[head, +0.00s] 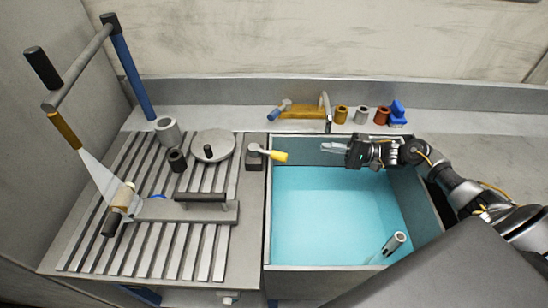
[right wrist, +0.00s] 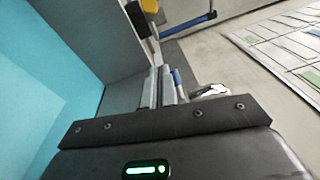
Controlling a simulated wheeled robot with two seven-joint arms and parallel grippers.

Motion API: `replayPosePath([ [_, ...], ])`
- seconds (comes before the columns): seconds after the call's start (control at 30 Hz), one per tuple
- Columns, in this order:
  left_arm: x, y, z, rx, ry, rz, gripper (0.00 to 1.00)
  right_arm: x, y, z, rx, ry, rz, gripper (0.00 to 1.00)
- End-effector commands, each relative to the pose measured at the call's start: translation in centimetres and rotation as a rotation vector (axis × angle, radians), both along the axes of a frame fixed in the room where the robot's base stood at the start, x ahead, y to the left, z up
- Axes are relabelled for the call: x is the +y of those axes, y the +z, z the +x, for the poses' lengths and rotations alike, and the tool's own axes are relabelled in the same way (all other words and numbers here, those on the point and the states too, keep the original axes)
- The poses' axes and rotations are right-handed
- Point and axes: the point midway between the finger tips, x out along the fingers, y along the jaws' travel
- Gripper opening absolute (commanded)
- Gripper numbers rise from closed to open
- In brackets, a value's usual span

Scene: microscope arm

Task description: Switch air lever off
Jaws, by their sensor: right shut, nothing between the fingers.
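A small lever with a yellow tip (head: 278,156) sticks out to the right from a grey block (head: 254,156) on the rim between the slatted top and the basin. I take it for the air lever; no label shows. My right gripper (head: 324,147) is shut and empty above the back of the basin. Its fingers point left toward the yellow tip, with a gap between them. In the right wrist view the closed fingers (right wrist: 160,88) show with nothing in them. A yellow piece is at the top there; I cannot tell if it is the lever. My left gripper is not in view.
The basin (head: 270,225) holds blue-green liquid and a grey tube (head: 393,243). Behind it are a yellow-bodied tap (head: 302,112), several small cylinders and a blue part (head: 397,112). A tall jointed arm (head: 78,70) stands over the slatted top at left.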

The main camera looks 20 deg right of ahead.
Motion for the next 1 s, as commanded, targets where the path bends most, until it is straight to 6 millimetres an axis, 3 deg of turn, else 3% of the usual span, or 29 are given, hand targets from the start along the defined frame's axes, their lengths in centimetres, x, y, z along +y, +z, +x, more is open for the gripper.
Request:
replayPosePath([
  [0.57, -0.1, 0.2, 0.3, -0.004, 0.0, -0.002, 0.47, 1.0, -0.2, 0.5, 0.043, 0.006, 0.023, 0.0],
  [1.0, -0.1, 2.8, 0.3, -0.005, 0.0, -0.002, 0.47, 8.2, 0.4, 5.0, 0.043, 0.007, 0.024, 0.0],
])
